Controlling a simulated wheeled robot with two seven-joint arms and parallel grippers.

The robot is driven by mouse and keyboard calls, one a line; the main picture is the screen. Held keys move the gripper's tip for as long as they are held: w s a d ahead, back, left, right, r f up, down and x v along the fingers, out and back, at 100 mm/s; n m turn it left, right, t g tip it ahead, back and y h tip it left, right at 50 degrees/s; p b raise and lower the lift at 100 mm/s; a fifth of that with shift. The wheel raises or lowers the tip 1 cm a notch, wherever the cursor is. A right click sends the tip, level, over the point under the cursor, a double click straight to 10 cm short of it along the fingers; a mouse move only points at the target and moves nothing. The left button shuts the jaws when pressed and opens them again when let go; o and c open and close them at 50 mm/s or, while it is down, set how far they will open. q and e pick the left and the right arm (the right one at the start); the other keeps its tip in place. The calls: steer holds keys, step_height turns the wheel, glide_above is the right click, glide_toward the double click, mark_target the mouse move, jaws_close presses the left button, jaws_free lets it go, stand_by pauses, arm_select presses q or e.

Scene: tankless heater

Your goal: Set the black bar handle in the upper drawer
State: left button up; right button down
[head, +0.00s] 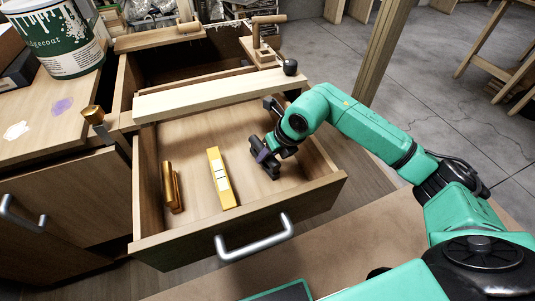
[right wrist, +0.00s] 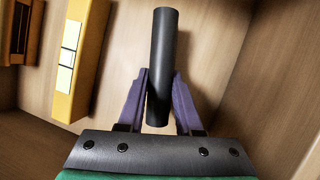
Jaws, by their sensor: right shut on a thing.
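The black bar handle (right wrist: 163,55) is a dark cylinder. In the right wrist view it sits between the two purple fingers of my right gripper (right wrist: 160,100), which are shut on it. In the head view my right gripper (head: 266,160) is inside the open upper drawer (head: 178,247), toward its right side, low over the drawer's bottom. I cannot tell whether the handle touches the bottom; in the head view it is hard to tell from the dark fingers. My left gripper is not in view.
A yellow box-like piece (head: 222,178) and a brass-coloured handle (head: 172,187) lie in the drawer, left of my gripper. A pale plank (head: 215,96) crosses the drawer's back. A paint can (head: 52,38) stands on the cabinet top at left.

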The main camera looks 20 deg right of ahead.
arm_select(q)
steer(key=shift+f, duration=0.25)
arm_select(e)
steer(key=shift+f, duration=0.25)
steer(key=c, duration=0.5)
jaws_free()
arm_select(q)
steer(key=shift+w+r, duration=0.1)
arm_select(e)
steer(key=shift+d+r, duration=0.15)
steer(key=shift+r, duration=0.2)
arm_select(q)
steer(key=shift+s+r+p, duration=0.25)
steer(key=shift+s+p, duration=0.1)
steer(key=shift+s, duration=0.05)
arm_select(e)
steer(key=v, duration=1.4)
steer(key=shift+s+f, duration=0.1)
